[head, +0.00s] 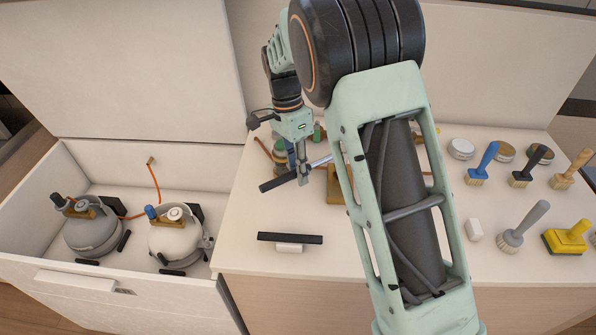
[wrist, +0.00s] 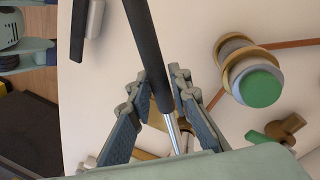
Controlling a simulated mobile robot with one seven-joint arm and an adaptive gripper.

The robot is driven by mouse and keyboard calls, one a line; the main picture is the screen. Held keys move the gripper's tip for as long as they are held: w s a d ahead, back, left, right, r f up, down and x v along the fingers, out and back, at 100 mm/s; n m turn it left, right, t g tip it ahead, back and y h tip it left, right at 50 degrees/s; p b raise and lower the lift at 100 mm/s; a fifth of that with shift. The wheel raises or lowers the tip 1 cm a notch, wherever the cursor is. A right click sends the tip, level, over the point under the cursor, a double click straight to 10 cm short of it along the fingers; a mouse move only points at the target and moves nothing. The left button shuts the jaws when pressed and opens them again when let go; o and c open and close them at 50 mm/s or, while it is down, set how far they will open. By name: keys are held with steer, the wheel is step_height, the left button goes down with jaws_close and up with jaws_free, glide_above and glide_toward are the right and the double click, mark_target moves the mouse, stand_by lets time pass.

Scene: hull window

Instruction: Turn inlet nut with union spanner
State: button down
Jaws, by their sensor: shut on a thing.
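My gripper (head: 303,181) points down over the worktop and is shut on the union spanner, which has a black handle (head: 273,185) and a silver shaft (head: 320,161). In the wrist view the black handle (wrist: 147,45) runs between my fingers (wrist: 158,115), and the silver shaft (wrist: 173,132) continues below. The spanner's far end is hidden by my arm in the head view and by my gripper in the wrist view. A fitting with a green cap (wrist: 262,88) and a brass-coloured ring stands right of my gripper. I cannot make out the inlet nut.
A dark bar (head: 290,238) rests on a white block near the front edge. Brushes, including a blue one (head: 483,163), and tins fill the right side. An orange hose (wrist: 290,43) crosses the worktop.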

steer(key=shift+r, duration=0.4)
steer(key=shift+s+d+p+v, duration=0.25)
steer(key=shift+p+v, duration=0.85)
steer(key=shift+v, duration=0.35)
steer(key=shift+s+d+p+v, duration=0.15)
steer(key=shift+s+p+v, duration=0.05)
steer(key=shift+p+v, duration=1.15)
steer(key=shift+s+d+p+v, duration=0.25)
steer(key=shift+p+v, duration=0.65)
steer(key=shift+v, duration=0.7)
steer(key=shift+r, duration=0.15)
